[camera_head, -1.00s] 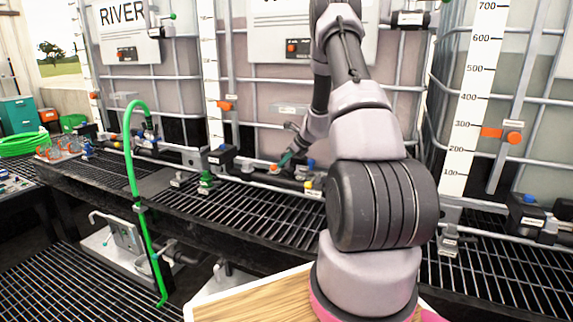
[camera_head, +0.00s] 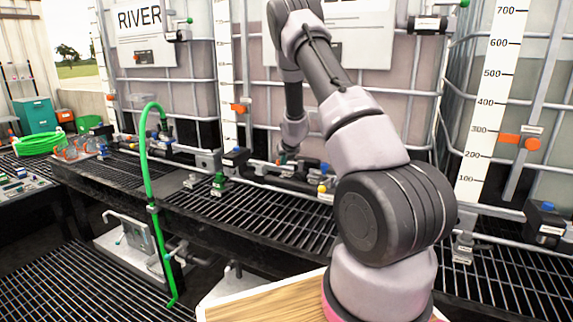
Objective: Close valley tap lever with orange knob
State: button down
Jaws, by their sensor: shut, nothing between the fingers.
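My gripper (camera_head: 284,157) is small in the head view, at the lower end of my arm, down by the pipework at the foot of the middle tank. It is shut and empty. The dark pipe and valve row (camera_head: 290,176) runs beside and below it, with a blue cap (camera_head: 324,168) and a yellow cap (camera_head: 321,189) to its right. I cannot make out the tap lever or its orange knob clearly now; the fingertips and valves overlap there. Whether my gripper touches the lever cannot be told. My arm hides part of the middle tank's sign.
A green hose (camera_head: 147,170) arches up at left. The RIVER tank (camera_head: 180,85) stands behind it. Another tank (camera_head: 530,80) stands at right, with an orange handle (camera_head: 520,140) on its front. Black grating (camera_head: 250,215) fronts the pipes. A wooden top (camera_head: 270,302) lies at the bottom.

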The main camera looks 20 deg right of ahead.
jog(key=shift+w+d+m+h, duration=0.15)
jog(key=shift+w+m+h, duration=0.2)
jog(key=shift+w, duration=0.4)
jog(key=shift+w+d+m+h, duration=0.15)
jog(key=shift+w+m, duration=0.3)
jog(key=shift+w, duration=0.25)
